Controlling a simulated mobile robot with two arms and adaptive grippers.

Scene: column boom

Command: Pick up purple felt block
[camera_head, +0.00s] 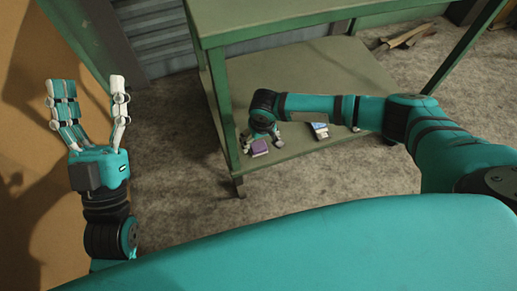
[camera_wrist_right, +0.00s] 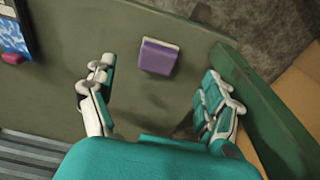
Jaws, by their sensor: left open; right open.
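The purple felt block (camera_head: 259,147) lies on the lower shelf (camera_head: 300,165) of a green table, near its left front corner. In the right wrist view the purple block (camera_wrist_right: 158,57) has a pale edge and lies beyond the fingertips, between their lines. My right gripper (camera_wrist_right: 152,82) is open and empty, with its fingers apart on either side of the block's direction. In the head view my right gripper (camera_head: 262,130) is just behind the block, partly hidden by its own wrist. My left gripper (camera_head: 90,95) is open, empty and raised at the left, away from the table.
A blue and white package (camera_head: 320,130) lies on the shelf right of the block. A small dark pink item (camera_wrist_right: 13,57) lies beside it in the right wrist view. The green tabletop (camera_head: 270,18) overhangs the shelf, and a table leg (camera_head: 222,105) stands close left of my right gripper.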

